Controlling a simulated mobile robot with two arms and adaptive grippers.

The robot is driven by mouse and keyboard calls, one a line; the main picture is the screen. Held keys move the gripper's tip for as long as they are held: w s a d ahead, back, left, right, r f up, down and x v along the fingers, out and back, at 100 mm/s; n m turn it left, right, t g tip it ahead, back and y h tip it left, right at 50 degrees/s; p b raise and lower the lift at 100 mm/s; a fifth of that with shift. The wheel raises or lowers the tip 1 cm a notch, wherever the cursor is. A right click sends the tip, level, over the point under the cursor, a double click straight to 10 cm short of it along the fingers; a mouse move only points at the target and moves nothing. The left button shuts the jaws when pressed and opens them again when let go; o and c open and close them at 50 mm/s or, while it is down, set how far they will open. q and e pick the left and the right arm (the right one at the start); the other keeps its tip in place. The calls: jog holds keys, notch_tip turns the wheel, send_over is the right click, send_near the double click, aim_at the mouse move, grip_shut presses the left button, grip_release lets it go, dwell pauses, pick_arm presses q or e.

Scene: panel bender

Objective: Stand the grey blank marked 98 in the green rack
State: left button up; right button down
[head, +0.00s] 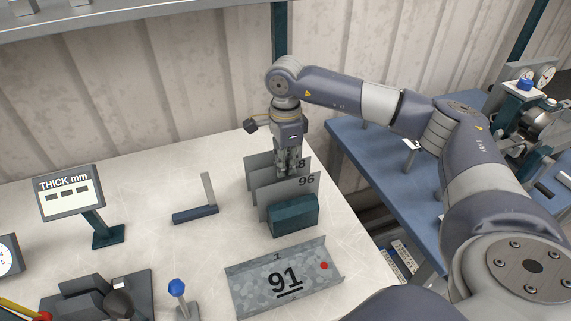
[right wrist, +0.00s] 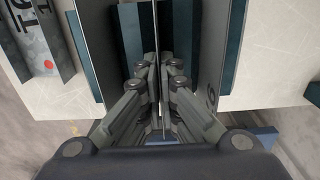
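The green rack (head: 293,217) stands on the white table and also shows in the right wrist view (right wrist: 130,35). My right gripper (head: 288,172) points down over it. Its fingers are closed on either side of a thin grey blank (right wrist: 156,50), seen edge-on between two others. In the head view this middle blank (head: 301,164) shows an "8"; the digit before it is hidden by the gripper. The blank marked 96 (head: 306,182) stands upright in front. Another blank (head: 258,161) stands behind. The held blank's lower edge is hidden, so I cannot tell whether it touches the rack floor. My left gripper is out of view.
A grey tray marked 91 (head: 250,290) with a red dot lies in front of the rack. A small angled stand (head: 195,214) and a thickness display (head: 69,192) are to the left. A blue bench (head: 385,175) stands to the right, beyond the table edge.

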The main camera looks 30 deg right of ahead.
jog(key=c, duration=1.7)
grip_release()
notch_tip(320, 180, up, 12)
jog(key=shift+r, duration=0.1)
